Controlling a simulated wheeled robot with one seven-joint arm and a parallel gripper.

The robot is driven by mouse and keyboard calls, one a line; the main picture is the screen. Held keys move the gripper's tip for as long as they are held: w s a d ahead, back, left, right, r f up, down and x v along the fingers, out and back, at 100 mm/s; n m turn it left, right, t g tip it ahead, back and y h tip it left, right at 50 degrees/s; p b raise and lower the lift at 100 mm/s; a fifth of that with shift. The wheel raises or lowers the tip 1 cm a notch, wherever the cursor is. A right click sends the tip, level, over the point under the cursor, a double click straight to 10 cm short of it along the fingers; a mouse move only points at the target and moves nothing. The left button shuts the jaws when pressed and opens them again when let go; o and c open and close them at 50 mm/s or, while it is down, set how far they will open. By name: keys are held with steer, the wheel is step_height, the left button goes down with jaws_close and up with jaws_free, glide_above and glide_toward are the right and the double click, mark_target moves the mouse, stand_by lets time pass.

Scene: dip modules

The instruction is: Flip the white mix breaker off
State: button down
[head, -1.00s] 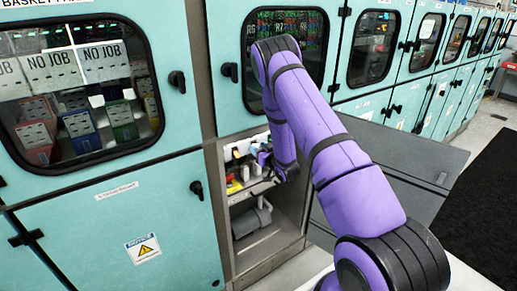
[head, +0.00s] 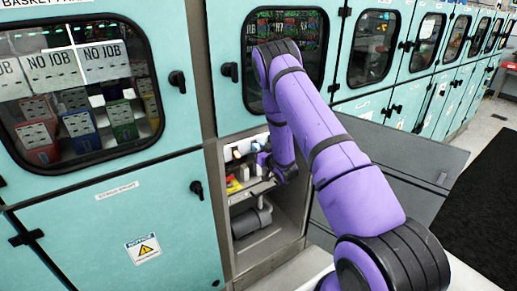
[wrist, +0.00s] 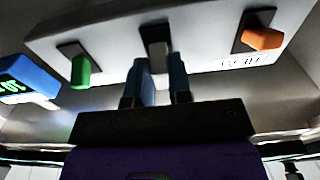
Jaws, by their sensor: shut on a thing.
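In the wrist view, a pale breaker panel (wrist: 110,32) carries several toggles. The white breaker (wrist: 157,55) is in the middle, looking greyish in this light on a dark slot. My gripper (wrist: 163,62) is shut on it, with its blue fingers on either side of the toggle. In the head view, my gripper (head: 264,160) is inside the open lower cabinet, and the white breaker cannot be told apart there.
A green toggle (wrist: 81,71) is left of the fingers and an orange toggle (wrist: 262,39) is right. A blue object with a green display (wrist: 28,80) is at far left. The open cabinet door (head: 400,165) is to the right. A grey cylinder (head: 250,219) lies below.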

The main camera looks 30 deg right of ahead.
steer(key=shift+w+f+t, duration=0.1)
steer(key=shift+f+t, duration=0.35)
steer(key=shift+t, duration=0.8)
steer(key=shift+s+f+t, duration=0.1)
steer(key=shift+f+t, duration=0.4)
steer(key=shift+t, duration=0.8)
steer(key=shift+w+f+t, duration=0.1)
steer(key=shift+f+t, duration=0.35)
steer(key=shift+t, duration=1.1)
steer(key=c, duration=1)
jaws_free()
steer(key=shift+w, duration=0.1)
steer(key=shift+c, duration=0.2)
steer(key=v, duration=1.1)
